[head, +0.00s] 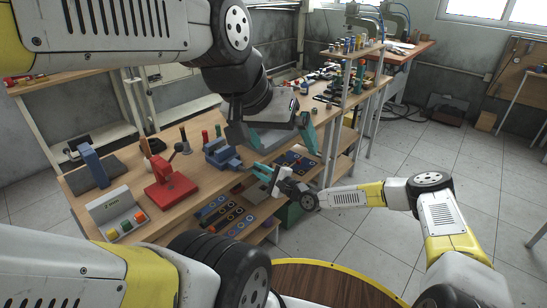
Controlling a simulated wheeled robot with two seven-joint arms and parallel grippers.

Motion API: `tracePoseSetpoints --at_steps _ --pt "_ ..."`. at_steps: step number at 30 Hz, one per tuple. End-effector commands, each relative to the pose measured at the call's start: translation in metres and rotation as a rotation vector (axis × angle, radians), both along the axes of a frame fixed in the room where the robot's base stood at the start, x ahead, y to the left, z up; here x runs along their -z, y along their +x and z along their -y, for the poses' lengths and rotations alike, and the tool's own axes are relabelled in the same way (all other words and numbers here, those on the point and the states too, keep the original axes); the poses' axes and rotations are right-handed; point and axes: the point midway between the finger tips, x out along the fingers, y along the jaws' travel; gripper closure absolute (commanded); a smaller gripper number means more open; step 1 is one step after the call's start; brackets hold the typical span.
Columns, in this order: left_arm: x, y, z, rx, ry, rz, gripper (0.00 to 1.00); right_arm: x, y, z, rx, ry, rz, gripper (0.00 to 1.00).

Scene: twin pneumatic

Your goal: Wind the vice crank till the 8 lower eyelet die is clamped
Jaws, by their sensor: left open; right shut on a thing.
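The blue vice (221,153) stands on the front edge of the wooden bench. My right gripper (259,170) comes in from the right, just beside the vice's right end at the bench edge. Its teal fingers are shut on what seems to be the vice crank, which is too small and covered to make out. The 8 lower eyelet die cannot be told apart in or near the vice. My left gripper (296,144) hangs higher, right of the vice and above my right gripper, with its teal fingers apart and nothing seen between them.
A red press (170,187), a sloped grey box with coloured buttons (121,216) and a blue upright fixture (94,165) stand left on the bench (204,184). Trays of small parts (228,215) sit on a shelf below. Open tiled floor (365,235) lies to the right.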

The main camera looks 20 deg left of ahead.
Motion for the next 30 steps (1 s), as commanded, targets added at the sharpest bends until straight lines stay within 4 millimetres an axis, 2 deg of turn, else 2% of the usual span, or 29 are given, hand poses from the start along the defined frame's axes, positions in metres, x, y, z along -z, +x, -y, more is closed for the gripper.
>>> tracePoseSetpoints --at_steps 18,30 --pt "0.000 0.000 0.000 0.000 0.000 0.000 0.00 0.019 -0.010 -0.005 -0.003 0.223 -0.523 1.00" --pt "0.000 0.000 0.000 0.000 0.000 0.000 0.00 0.025 -0.014 -0.007 -0.001 0.311 -0.729 1.00"
